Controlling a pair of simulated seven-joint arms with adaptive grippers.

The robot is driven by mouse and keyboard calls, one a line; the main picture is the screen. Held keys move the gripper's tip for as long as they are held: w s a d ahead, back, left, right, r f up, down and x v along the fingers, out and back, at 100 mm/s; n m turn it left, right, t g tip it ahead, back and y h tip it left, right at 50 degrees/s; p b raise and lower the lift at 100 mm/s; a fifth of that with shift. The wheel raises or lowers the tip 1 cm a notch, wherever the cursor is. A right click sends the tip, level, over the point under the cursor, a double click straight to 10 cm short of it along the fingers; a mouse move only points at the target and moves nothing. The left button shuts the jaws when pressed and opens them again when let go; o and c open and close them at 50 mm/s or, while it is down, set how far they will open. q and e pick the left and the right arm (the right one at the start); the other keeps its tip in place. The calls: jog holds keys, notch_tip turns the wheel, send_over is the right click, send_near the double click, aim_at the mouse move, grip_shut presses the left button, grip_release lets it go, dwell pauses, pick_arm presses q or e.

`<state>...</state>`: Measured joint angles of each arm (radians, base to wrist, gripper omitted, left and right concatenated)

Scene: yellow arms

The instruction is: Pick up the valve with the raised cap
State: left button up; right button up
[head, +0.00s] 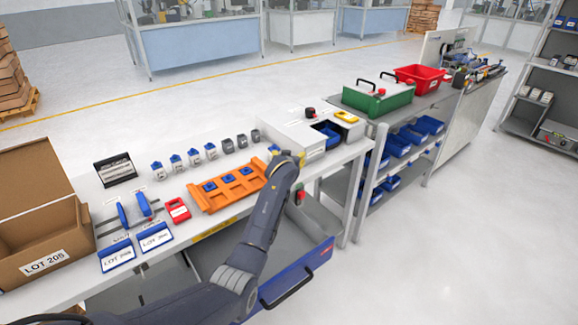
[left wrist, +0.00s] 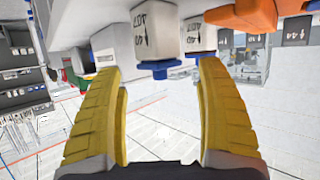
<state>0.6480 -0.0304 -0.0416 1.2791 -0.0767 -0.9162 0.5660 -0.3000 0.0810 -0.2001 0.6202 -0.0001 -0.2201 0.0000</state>
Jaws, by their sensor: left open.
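Several small grey-white valves stand in a row on the bench, some with blue caps, such as the left-end valve (head: 157,172) and another blue-capped valve (head: 211,152). I cannot tell from the head view which cap is raised. My left gripper (head: 291,158) is over the right part of the bench, beside a part with blue on it (head: 273,149). In the left wrist view, where things appear upside down, my left gripper (left wrist: 162,110) is open and empty. A valve with a blue cap (left wrist: 158,45) is ahead, between the finger directions, with another blue-capped valve (left wrist: 197,38) close by.
An orange tray (head: 232,190) with blue-topped parts lies in front of the valves. A white box (head: 306,143) stands at the bench's right end.

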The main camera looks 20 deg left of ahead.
pick_arm(q)
jog(key=shift+x, duration=0.9)
jog(key=c, duration=1.3)
